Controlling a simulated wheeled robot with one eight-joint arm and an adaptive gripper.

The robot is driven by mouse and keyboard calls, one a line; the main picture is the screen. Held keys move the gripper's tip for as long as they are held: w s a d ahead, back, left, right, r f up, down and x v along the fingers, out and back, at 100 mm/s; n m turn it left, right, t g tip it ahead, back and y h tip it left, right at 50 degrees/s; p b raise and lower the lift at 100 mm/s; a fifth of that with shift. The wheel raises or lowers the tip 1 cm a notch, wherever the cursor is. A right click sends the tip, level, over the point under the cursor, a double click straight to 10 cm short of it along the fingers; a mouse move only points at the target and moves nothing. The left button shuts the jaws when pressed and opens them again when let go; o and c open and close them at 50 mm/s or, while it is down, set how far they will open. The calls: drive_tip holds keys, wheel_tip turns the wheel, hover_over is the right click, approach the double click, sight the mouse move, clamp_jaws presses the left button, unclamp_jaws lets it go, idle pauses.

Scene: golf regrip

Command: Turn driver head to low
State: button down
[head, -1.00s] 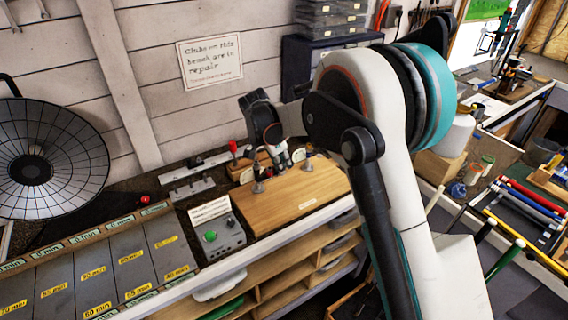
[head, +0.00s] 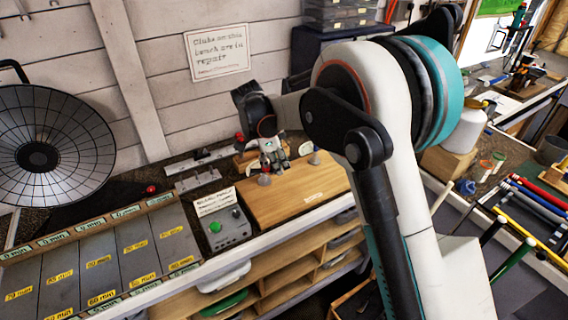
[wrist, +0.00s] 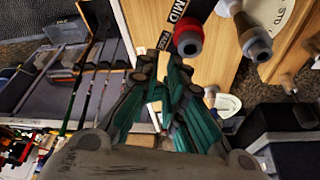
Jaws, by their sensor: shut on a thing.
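My gripper (head: 270,164) is over the back of a light wooden board (head: 300,195), close above a grey post (head: 264,180) on its left part. A second post (head: 314,158) stands to the right. In the wrist view, my teal-sided gripper fingers (wrist: 163,72) are closed together on something I cannot make out. A white rounded piece (wrist: 270,12) reads STD. I cannot tell for sure which part is the driver head.
A grey box with a green button (head: 215,227) stands left of the board, under a small sign (head: 214,201). A tray of labelled slots (head: 100,266) fills the lower left. A large dish (head: 40,150) stands behind it. Coloured shafts (head: 540,195) lie at right.

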drive_tip(key=shift+s+a, duration=0.3)
drive_tip(key=shift+a, duration=0.1)
idle(0.4)
